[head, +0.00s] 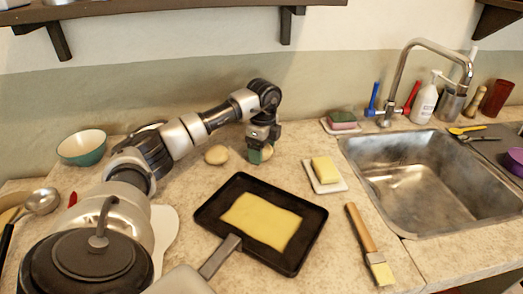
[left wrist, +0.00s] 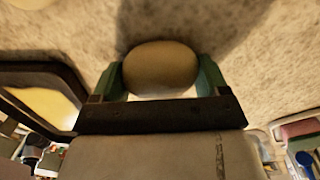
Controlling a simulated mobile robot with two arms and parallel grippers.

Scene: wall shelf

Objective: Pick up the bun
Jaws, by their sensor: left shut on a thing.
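A round tan bun (left wrist: 160,68) sits between the two green fingers of my left gripper (left wrist: 162,82) in the left wrist view. The fingers touch it on both sides and the gripper is shut on it. In the head view my left gripper (head: 260,153) points down at the counter behind the pan, and part of the held bun (head: 267,152) shows beside the finger. I cannot tell whether the bun is clear of the counter. A second bun-like thing (head: 216,154) lies on the counter to the left of the gripper. My right gripper is not in view.
A black pan (head: 207,213) with a yellow sheet lies in front of the gripper. Butter (head: 325,170) on a white dish, a brush (head: 366,240) and the sink (head: 415,185) are to the right. A green bowl (head: 82,147) stands at the left. A shelf (head: 180,9) hangs above.

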